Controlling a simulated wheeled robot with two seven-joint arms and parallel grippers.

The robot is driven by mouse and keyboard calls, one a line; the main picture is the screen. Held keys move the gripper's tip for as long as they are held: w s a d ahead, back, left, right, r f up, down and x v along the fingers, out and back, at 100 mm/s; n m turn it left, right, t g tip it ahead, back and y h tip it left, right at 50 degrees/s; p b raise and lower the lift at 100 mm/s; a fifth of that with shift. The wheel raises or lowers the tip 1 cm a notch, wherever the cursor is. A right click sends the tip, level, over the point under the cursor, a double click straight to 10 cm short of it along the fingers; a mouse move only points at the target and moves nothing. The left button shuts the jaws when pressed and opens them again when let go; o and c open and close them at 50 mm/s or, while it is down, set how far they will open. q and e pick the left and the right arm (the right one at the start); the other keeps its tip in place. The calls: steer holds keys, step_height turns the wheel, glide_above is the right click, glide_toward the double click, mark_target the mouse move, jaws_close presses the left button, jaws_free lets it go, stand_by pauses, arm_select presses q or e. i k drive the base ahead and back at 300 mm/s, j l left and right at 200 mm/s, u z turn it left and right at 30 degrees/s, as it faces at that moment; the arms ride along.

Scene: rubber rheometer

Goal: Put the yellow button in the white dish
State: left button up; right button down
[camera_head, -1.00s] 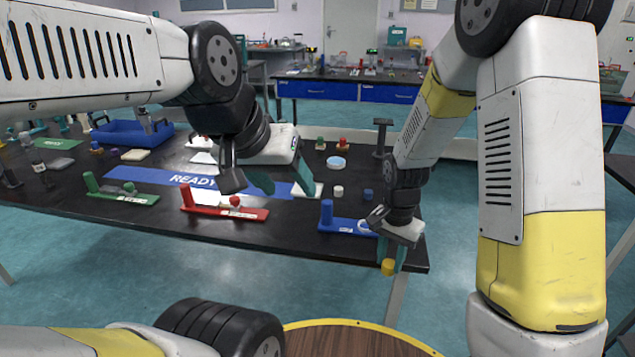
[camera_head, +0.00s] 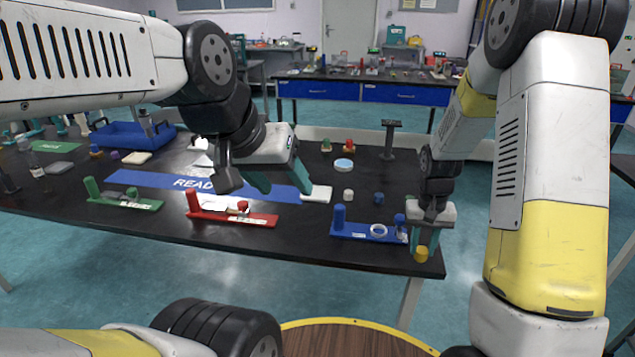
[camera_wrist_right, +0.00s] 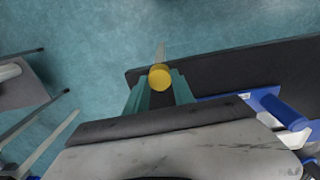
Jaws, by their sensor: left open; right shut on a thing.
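The yellow button (camera_head: 421,254) is held at the tips of my right gripper (camera_head: 424,240), which points down at the table's front right corner. In the right wrist view the button (camera_wrist_right: 160,77) sits between the two teal fingers (camera_wrist_right: 158,92). A pale, slightly bluish round dish (camera_head: 344,164) lies toward the back right of the table, away from the right gripper; I cannot tell for sure that it is the white dish. My left gripper (camera_head: 280,184) is open and empty over the middle of the table, beside a white square piece (camera_head: 316,194).
A red holder (camera_head: 232,219) and a green holder (camera_head: 112,200) stand further left. A dark post (camera_head: 388,142) stands behind.

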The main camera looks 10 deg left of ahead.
mark_target(316, 194)
steer(key=i+j, duration=0.25)
steer(key=j, duration=0.15)
steer(key=i+j, duration=0.25)
steer(key=j, duration=0.15)
steer(key=i+j, duration=0.1)
steer(key=i, duration=0.35)
